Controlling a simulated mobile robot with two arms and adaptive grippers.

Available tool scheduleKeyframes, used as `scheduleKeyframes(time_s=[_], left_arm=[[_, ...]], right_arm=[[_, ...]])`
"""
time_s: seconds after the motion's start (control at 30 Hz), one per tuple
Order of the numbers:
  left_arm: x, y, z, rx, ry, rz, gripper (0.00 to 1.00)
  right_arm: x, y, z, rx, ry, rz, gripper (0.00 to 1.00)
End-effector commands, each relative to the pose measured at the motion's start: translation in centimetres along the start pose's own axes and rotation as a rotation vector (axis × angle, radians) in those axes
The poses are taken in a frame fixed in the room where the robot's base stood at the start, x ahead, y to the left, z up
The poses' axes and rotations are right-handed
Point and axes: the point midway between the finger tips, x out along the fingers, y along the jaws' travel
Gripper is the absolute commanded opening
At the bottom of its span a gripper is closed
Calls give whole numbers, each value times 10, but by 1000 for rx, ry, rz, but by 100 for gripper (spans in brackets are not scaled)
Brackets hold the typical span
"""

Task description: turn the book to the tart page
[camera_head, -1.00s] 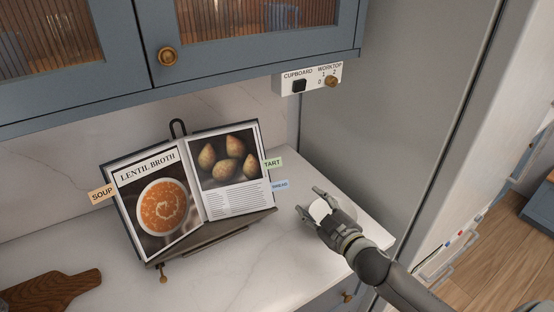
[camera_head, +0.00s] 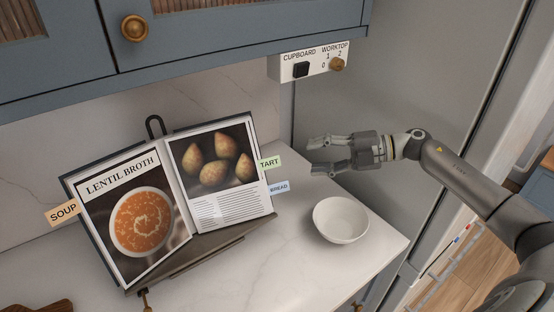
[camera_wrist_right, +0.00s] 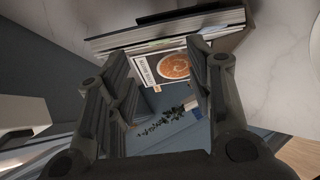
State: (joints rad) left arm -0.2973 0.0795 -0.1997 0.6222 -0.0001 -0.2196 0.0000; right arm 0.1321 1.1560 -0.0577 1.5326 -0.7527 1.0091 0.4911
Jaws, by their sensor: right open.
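The cookbook (camera_head: 130,195) lies open on a dark stand, tilted back. Its left page reads LENTIL BROTH over a bowl of orange soup; its right page shows several pear-shaped fruits above text. The green TART tab (camera_head: 270,162) sticks out at the right edge, above the blue BREAD tab (camera_head: 278,187). The SOUP tab (camera_head: 63,212) sticks out at the left. My right gripper (camera_head: 312,156) is open and empty, pointing left, just right of the TART tab and apart from it. The right wrist view shows the book (camera_wrist_right: 172,68) between the spread fingers. My left gripper is not in view.
A white bowl (camera_head: 341,220) stands on the marble worktop right of the book, below my right gripper. Above are a blue cupboard (camera_head: 240,35) and a switch panel (camera_head: 312,62). A grey wall stands at the right. A wooden board (camera_head: 38,307) lies at bottom left.

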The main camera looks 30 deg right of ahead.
Motion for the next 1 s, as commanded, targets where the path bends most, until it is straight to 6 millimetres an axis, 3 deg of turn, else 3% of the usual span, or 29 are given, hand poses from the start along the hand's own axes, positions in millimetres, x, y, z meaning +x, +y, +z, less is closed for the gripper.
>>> scheduleKeyframes(time_s=[0.53,0.7,0.97,1.0], left_arm=[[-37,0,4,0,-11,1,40],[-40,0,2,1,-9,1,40],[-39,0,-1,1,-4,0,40],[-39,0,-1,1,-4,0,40]], right_arm=[[90,4,-1,2,2,6,48],[101,2,-1,1,0,5,48],[102,1,0,1,0,4,48],[102,1,0,1,0,4,44]])
